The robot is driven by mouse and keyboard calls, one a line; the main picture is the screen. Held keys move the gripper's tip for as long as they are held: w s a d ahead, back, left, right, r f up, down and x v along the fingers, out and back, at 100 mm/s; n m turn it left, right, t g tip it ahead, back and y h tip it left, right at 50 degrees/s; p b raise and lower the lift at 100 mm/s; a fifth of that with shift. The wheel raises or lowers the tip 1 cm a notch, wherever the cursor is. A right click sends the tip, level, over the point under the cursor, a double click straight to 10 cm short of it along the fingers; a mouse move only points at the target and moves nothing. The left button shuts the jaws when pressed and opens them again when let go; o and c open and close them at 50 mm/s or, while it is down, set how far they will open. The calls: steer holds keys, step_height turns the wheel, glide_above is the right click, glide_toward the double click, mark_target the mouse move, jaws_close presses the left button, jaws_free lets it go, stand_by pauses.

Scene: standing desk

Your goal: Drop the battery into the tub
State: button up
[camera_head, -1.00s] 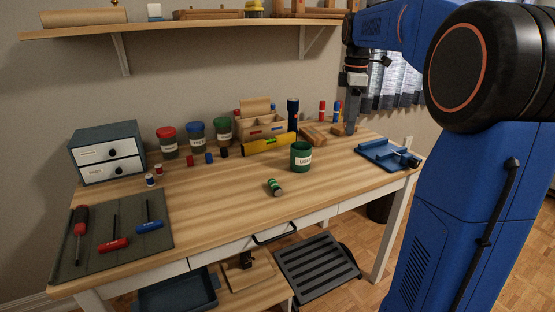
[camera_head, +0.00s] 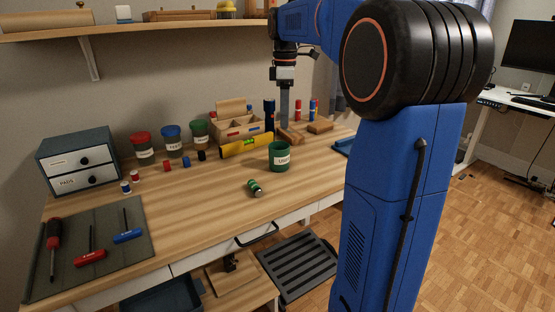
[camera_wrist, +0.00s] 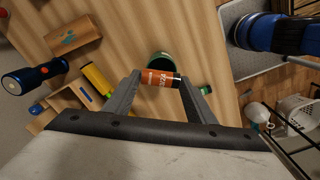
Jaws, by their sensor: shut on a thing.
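My gripper (camera_wrist: 160,80) is shut on an orange battery (camera_wrist: 160,77) with pale lettering, held crosswise between the two fingertips. The green tub (camera_head: 279,158) with a white label stands upright on the desk. In the wrist view, the tub (camera_wrist: 163,57) shows just beyond the held battery, which partly covers it. In the head view my gripper (camera_head: 284,110) points down, behind and slightly right of the tub; I cannot make out the battery there. A green-and-black battery (camera_head: 255,188) lies on the desk in front of the tub.
Behind the tub are a yellow level (camera_head: 246,146), a wooden caddy (camera_head: 233,126), a dark flashlight (camera_head: 269,114) and wooden blocks (camera_head: 320,127). Lidded jars (camera_head: 171,138) and a drawer unit (camera_head: 78,160) stand left. A tool mat (camera_head: 128,222) lies front left. The desk's middle is mostly clear.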

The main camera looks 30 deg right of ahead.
steer(key=shift+f, duration=1)
steer(key=o, duration=1.1)
steer(key=shift+o, duration=0.2)
step_height(320, 180, up, 17)
steer(key=shift+r, duration=0.2)
